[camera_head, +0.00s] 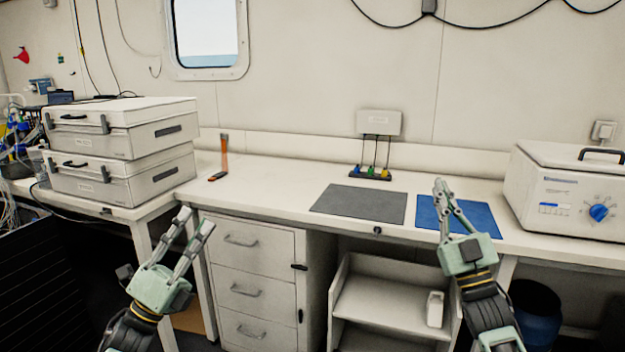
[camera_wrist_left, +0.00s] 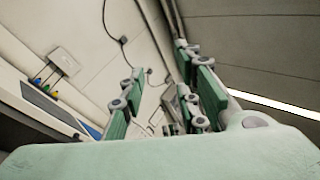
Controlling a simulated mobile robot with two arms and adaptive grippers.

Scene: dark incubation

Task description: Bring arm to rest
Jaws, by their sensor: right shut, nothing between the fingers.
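My left gripper (camera_head: 197,222) is at the lower left of the head view, in front of the drawer cabinet and below the bench top. Its two fingers are spread apart with nothing between them. The left wrist view shows its parted fingers (camera_wrist_left: 160,95) pointing up toward the wall and ceiling. My right gripper (camera_head: 440,188) is at the right, over the front edge of the bench by the blue mat (camera_head: 477,214). Its fingers are together and hold nothing.
The bench top (camera_head: 270,185) carries a grey mat (camera_head: 358,204), an orange-handled tool (camera_head: 224,160), a rack with coloured items (camera_head: 372,172) and a white box with a blue knob (camera_head: 560,190). Two stacked cases (camera_head: 120,150) stand left. A drawer cabinet (camera_head: 250,265) and open shelf (camera_head: 385,308) are below.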

